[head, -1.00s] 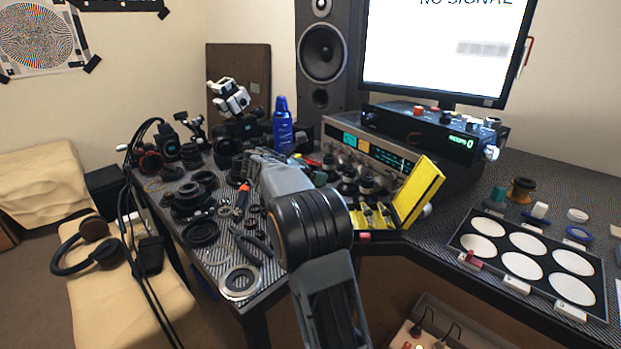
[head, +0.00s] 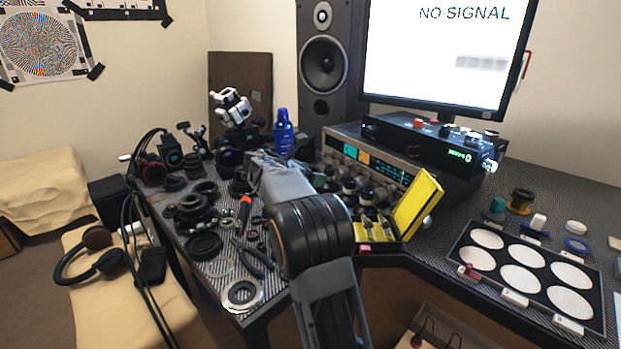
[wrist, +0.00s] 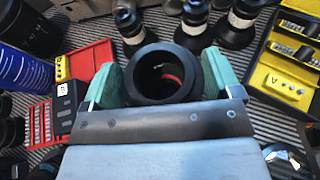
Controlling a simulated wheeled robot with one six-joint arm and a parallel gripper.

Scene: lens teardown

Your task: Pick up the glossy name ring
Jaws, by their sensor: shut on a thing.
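In the wrist view my gripper (wrist: 162,72) has its two green finger pads on either side of a black ring (wrist: 139,84) and is shut on it. The ring is dark and round with an open middle, and a reddish arc shows inside it. I can read no lettering on it, so I cannot confirm that it is the glossy name ring. In the head view my own arm hides the gripper and the ring.
Several dark lens barrels (wrist: 240,22) stand just beyond the ring. A yellow case (wrist: 300,60) is on the right, a red-and-black organiser (wrist: 88,62) and blue bottle (wrist: 22,70) on the left. Loose lens parts (head: 193,208) cover the left desk. A white-circled tray (head: 500,262) lies right.

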